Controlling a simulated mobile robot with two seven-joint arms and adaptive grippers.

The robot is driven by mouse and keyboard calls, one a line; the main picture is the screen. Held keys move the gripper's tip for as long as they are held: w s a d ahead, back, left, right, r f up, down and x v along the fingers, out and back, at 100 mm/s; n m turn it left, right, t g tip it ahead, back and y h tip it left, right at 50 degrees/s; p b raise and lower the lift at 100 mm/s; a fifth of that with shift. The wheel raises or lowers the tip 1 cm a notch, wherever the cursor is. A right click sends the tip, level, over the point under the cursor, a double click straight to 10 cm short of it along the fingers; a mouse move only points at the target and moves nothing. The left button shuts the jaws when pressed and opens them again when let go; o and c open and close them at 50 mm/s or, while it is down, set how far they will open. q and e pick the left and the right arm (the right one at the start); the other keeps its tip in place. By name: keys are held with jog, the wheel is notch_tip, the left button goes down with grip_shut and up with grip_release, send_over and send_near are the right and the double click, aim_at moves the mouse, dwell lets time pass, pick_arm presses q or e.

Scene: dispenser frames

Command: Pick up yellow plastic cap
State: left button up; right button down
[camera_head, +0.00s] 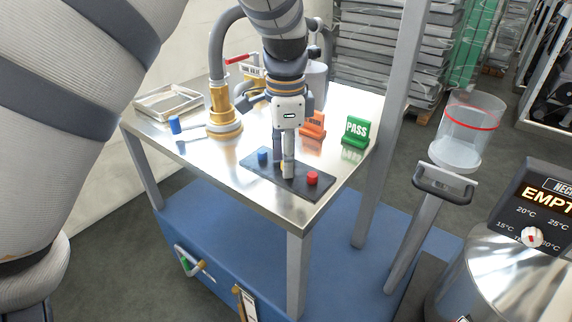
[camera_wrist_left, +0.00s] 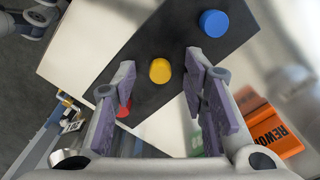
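The yellow plastic cap (camera_wrist_left: 160,70) lies on a black mat (camera_wrist_left: 118,66), between a blue cap (camera_wrist_left: 214,23) and a red cap (camera_wrist_left: 123,110). In the head view the blue cap (camera_head: 263,155) and red cap (camera_head: 312,178) show on either side of my left gripper (camera_head: 288,170), which hides most of the yellow cap. My left gripper points down over the mat. Its fingers are spread in the left wrist view, with the yellow cap showing between the fingertips and nothing held. One finger partly covers the red cap there. My right gripper is not in view.
The mat lies on a shiny metal table (camera_head: 215,170). An orange REWORK sign (camera_head: 313,125) and a green PASS sign (camera_head: 357,131) stand behind it. A brass fitting (camera_head: 222,112), a blue-ended part (camera_head: 175,124) and a wire tray (camera_head: 168,102) are left. A post (camera_head: 392,90) rises at right.

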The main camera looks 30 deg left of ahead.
pick_arm(q)
grip_shut()
jog(key=shift+r, duration=0.1)
